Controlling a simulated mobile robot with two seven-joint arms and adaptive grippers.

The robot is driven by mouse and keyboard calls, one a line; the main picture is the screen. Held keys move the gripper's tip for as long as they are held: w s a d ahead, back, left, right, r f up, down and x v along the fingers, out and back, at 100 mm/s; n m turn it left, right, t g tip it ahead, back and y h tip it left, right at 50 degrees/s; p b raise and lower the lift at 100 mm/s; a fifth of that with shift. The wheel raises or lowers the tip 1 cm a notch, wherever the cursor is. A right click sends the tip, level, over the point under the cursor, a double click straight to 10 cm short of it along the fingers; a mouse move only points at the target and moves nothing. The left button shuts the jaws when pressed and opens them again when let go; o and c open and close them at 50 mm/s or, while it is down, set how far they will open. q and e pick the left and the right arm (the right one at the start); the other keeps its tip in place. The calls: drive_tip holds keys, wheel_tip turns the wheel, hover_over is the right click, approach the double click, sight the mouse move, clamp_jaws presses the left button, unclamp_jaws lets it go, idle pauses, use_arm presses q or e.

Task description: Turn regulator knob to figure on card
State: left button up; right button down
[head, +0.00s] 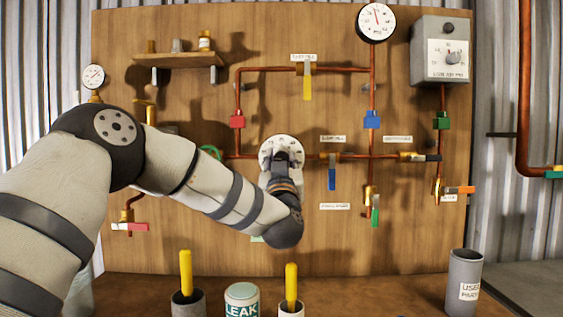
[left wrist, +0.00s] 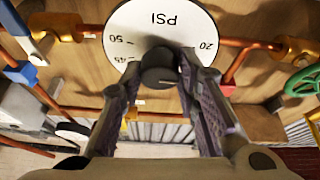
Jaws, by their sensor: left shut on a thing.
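The regulator knob (left wrist: 160,68) is a dark round knob in front of a white dial plate marked PSI, with 50 and 20 readable in the left wrist view (left wrist: 135,22). In the head view the plate (head: 268,147) is partly hidden by my wrist. My left gripper (left wrist: 160,82) is shut on the knob, one finger on each side. It also shows in the head view (head: 288,152), and there it covers the knob. Several small white cards sit on the board, one above the yellow lever (head: 303,57); their print is too small to read surely. My right gripper is not in view.
Copper pipes (head: 272,70) with coloured levers surround the dial. A round gauge (head: 376,22) and a grey box with a knob (head: 440,50) are at upper right. Yellow-handled tools stand in cups (head: 188,302) below, beside a leak can (head: 242,298) and a grey bin (head: 463,280).

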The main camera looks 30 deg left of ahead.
use_arm(q)
drive_tip(key=shift+m, duration=0.4)
drive_tip(key=m+h, duration=0.2)
drive_tip(key=m, duration=0.1)
drive_tip(key=m+t+h, duration=0.1)
drive_tip(key=m+h, duration=0.1)
drive_tip(key=m, duration=0.1)
drive_tip(key=shift+m+t, duration=0.3)
drive_tip(key=shift+m, duration=0.1)
drive_tip(key=shift+s+a+m+h, duration=0.1)
drive_tip(key=shift+m+h, duration=0.5)
drive_tip(key=shift+m, duration=0.9)
drive_tip(key=shift+m+h, duration=0.6)
drive_tip(key=shift+m, duration=0.9)
drive_tip(key=o, duration=1.1)
drive_tip(key=shift+o, duration=0.2)
drive_tip(key=shift+s, duration=0.1)
